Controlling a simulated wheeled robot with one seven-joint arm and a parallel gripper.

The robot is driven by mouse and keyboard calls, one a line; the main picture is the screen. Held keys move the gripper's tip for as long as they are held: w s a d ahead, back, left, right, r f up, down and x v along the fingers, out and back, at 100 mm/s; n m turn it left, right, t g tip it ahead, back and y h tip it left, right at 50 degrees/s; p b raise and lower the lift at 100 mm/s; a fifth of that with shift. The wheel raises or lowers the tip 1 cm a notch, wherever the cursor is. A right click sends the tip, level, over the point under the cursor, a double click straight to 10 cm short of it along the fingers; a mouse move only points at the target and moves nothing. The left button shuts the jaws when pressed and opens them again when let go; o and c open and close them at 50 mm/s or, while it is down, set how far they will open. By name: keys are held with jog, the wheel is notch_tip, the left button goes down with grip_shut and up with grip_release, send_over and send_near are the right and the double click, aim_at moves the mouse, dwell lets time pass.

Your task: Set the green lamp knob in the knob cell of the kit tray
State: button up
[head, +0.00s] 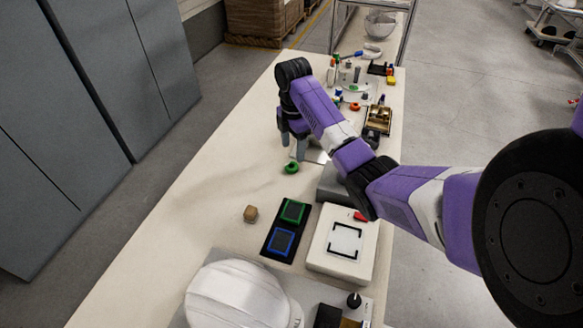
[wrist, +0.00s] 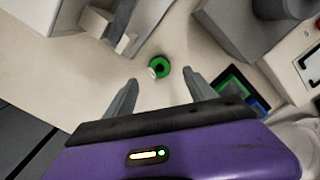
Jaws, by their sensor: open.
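In the wrist view the green knob (wrist: 159,67) appears between and beyond the fingertips of my gripper (wrist: 161,78). The jaws are open and empty, apart from the knob. I cannot pick out the kit tray or its knob cell with certainty. A black board (head: 270,249) with a green-edged and a blue-edged square lies nearer on the bench, and its corner shows in the wrist view (wrist: 222,80).
A white helmet shell (head: 236,296) is at the near end. Several small parts crowd the far end. The bench's left side is clear.

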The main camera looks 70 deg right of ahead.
aim_at(292, 163)
jog(key=f, duration=0.3)
jog(key=f+p, duration=0.1)
jog(key=f, duration=0.3)
jog(key=shift+w+a+f, duration=0.1)
jog(key=shift+w+f, duration=0.1)
grip_shut()
jog(key=shift+r, duration=0.1)
